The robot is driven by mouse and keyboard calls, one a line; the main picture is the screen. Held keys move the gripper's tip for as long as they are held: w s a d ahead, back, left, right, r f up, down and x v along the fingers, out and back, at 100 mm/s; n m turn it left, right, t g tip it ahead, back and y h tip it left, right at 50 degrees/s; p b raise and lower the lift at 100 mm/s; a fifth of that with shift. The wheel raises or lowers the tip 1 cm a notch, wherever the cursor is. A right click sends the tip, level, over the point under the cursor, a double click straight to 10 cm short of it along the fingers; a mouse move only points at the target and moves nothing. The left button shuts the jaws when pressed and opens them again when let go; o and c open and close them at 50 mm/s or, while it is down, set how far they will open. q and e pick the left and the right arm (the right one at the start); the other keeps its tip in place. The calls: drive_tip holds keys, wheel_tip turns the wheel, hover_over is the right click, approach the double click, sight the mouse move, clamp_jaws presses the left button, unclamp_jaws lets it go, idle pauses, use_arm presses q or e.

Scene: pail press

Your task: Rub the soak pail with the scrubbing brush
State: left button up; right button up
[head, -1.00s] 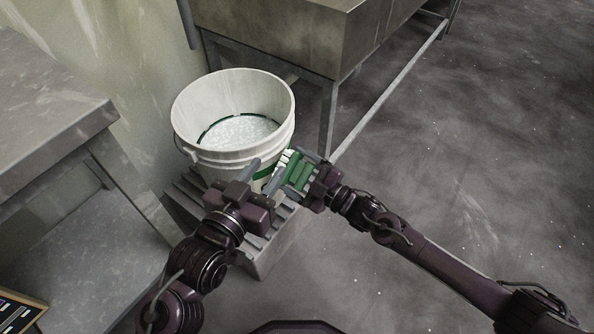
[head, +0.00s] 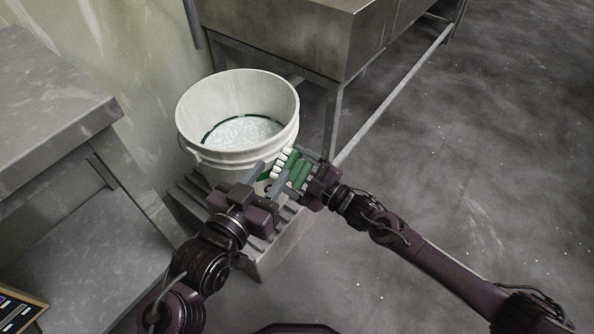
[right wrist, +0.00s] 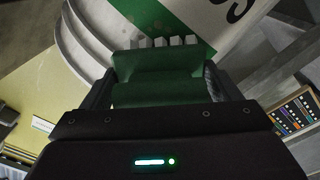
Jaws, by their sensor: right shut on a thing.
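The soak pail (head: 228,158) is white and upright, with whitish, foamy-looking contents, on a slatted grey stand (head: 258,262). My right gripper (head: 310,172) is shut on the green scrubbing brush (head: 298,170), at the pail's near right side. The brush's white bristles face the pail. In the right wrist view the brush (right wrist: 158,75) sits between the fingers, with its bristles at the pail wall (right wrist: 215,22), which carries a green band and dark print. I cannot tell if they touch. My left gripper (head: 270,179) is open and empty in front of the pail, partly hiding it.
A grey metal table (head: 50,85) stands at the left. A large steel basin (head: 290,35) on legs stands behind the pail, with a low rail running to its right. The floor (head: 480,150) at the right is clear. A dark panel (head: 18,310) shows at the bottom left.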

sight(302, 160)
drive_tip(key=shift+w+a, duration=0.2)
drive_tip(key=shift+a, duration=0.05)
drive_tip(key=shift+w+d+b, duration=0.8)
drive_tip(key=shift+w+d, duration=0.25)
drive_tip(key=shift+w, duration=0.45)
drive_tip(key=shift+s+a+r+p, duration=0.2)
drive_tip(key=shift+s+a+p, duration=0.35)
drive_tip(key=shift+s+a, duration=0.7)
drive_tip(key=shift+s, duration=0.2)
